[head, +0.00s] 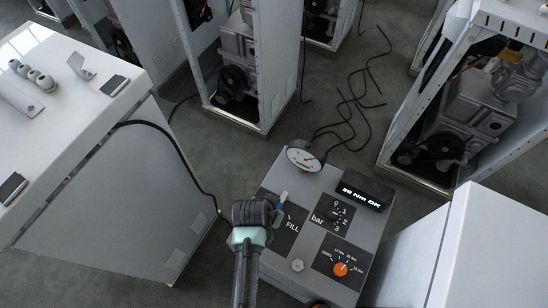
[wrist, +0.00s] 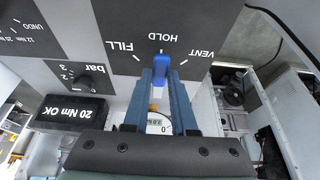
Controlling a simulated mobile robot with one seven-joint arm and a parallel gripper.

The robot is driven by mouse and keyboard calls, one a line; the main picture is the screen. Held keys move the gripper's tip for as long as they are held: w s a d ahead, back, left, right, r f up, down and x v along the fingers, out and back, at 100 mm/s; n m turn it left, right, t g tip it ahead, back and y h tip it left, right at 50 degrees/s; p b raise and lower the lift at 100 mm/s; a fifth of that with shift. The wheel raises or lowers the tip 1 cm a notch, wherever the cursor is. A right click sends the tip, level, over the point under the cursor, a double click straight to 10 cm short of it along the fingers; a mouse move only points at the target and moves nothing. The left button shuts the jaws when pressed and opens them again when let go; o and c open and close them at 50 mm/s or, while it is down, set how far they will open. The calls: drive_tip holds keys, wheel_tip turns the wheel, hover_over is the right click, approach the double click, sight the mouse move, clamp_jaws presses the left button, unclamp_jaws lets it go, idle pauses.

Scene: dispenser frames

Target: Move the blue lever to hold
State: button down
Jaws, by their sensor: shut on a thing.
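The blue lever (wrist: 161,59) shows in the wrist view on a dark panel marked FILL, HOLD and VENT. It lies in line with the HOLD mark, between the FILL and VENT marks. My gripper (wrist: 162,74) is shut on the lever, with one blue-grey finger on each side of it. In the head view my gripper (head: 275,214) is at the left part of the grey dispenser box (head: 305,183), beside the FILL label. There it hides most of the lever and the other labels.
A round gauge (head: 304,159) stands at the box's back edge. A black display (head: 362,193) reads "20 Nm OK". A bar knob (head: 335,213) and an orange knob (head: 341,269) sit to the right. White cabinets (head: 480,245) stand close on both sides.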

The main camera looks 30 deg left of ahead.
drive_tip(key=c, duration=0.7)
unclamp_jaws()
drive_tip(key=shift+r, duration=0.1)
drive_tip(key=b+v, duration=0.1)
drive_tip(key=v, duration=1.1)
drive_tip(key=shift+s+r, duration=0.1)
drive_tip(key=shift+r, duration=0.3)
